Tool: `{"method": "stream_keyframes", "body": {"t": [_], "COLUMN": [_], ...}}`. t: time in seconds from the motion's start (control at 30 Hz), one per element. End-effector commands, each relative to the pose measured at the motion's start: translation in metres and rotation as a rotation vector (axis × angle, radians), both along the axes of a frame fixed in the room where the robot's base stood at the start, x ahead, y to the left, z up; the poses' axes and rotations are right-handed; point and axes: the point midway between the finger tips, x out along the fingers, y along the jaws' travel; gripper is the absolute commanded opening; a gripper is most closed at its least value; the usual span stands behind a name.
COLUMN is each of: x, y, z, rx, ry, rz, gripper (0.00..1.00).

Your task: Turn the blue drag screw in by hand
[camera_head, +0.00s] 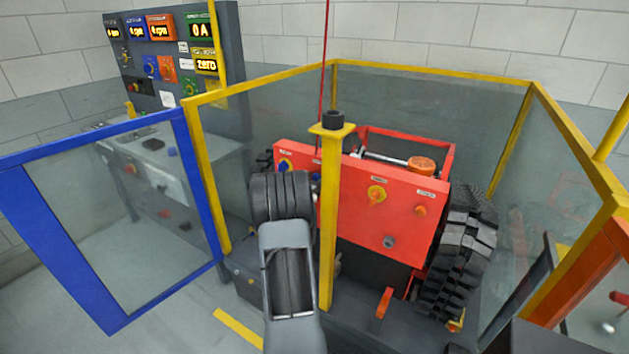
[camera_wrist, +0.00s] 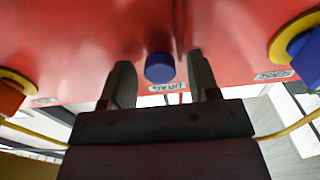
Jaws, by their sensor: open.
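The blue drag screw (camera_wrist: 159,67) is a small round blue head on the red panel (camera_wrist: 235,35), with a small label beside it. In the wrist view it lies between the two fingers of my gripper (camera_wrist: 160,64). The fingers are open, with a gap on each side of the screw. How far they reach along it I cannot tell. In the head view a bit of blue (camera_head: 316,178), likely this screw, shows on the red panel beside my wrist. My fingers are hidden there behind my wrist.
A blue knob on a yellow ring (camera_wrist: 304,55) and an orange knob (camera_wrist: 10,95) flank the screw. A yellow post (camera_head: 331,230) stands close to the right of my arm. Yellow-framed glass guards surround the red machine, and a blue-framed gate (camera_head: 200,190) stands at left.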

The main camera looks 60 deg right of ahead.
Motion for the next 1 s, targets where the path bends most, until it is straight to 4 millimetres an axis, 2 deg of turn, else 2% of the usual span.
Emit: {"method": "stream_keyframes", "body": {"t": [0.07,0.4,0.5,0.67,0.8,0.83,1.0], "x": [0.000,0.000,0.000,0.000,0.000,0.000,0.000], "y": [0.000,0.000,0.000,0.000,0.000,0.000,0.000], "z": [0.000,0.000,0.000,-0.006,-0.010,-0.001,0.001], "rx": [0.000,0.000,0.000,-0.003,-0.006,-0.003,-0.002], "ry": [-0.001,-0.001,-0.002,-0.077,-0.269,-0.255,-0.249], "rz": [0.000,0.000,0.000,-0.001,0.000,0.000,0.000], "gripper": [0.53,0.21,0.14,0.14,0.14,0.34,0.50]}}
